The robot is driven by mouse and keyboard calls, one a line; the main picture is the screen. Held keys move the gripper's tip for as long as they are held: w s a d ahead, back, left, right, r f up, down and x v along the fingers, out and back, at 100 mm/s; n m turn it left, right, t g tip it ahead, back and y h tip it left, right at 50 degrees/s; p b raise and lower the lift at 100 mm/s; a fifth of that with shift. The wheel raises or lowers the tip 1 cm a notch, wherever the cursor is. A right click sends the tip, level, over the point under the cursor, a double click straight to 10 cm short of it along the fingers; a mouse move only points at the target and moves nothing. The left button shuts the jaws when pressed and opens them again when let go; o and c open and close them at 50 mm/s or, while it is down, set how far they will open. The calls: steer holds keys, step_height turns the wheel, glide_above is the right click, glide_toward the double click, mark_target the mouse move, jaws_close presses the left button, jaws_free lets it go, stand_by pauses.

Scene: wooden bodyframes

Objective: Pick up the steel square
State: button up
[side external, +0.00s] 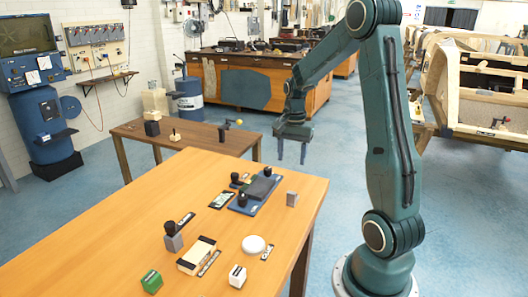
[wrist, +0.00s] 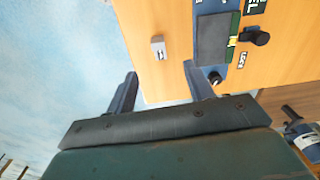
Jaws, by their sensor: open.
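A small grey metal-looking block (side external: 292,199) stands alone near the right edge of the front wooden table; it is the likeliest steel square, though I cannot read its marking. In the wrist view the same block (wrist: 159,48) shows a dark mark on its pale face, ahead of the gap between my fingers. My gripper (side external: 291,160) hangs fingers down, apart from the block, and appears beyond it in the side view. In the wrist view my gripper (wrist: 160,70) is open with nothing between its fingers.
A blue tray (side external: 237,208) with a dark grey plate (side external: 262,187) and black knobs lies left of the block. A white disc (side external: 254,244), a green block (side external: 151,281) and a cream box (side external: 197,254) are nearer the front. A second table (side external: 205,137) stands behind.

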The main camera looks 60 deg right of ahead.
steer(key=shift+s+d+f+m, duration=0.15)
steer(key=shift+d+f+m, duration=0.15)
steer(key=shift+d+f, duration=0.3)
glide_above(292, 192)
step_height(292, 192, down, 7)
steer(key=shift+d+f, duration=0.1)
steer(key=shift+f, duration=0.65)
steer(key=shift+d+f, duration=0.15)
steer(key=shift+f, duration=2.45)
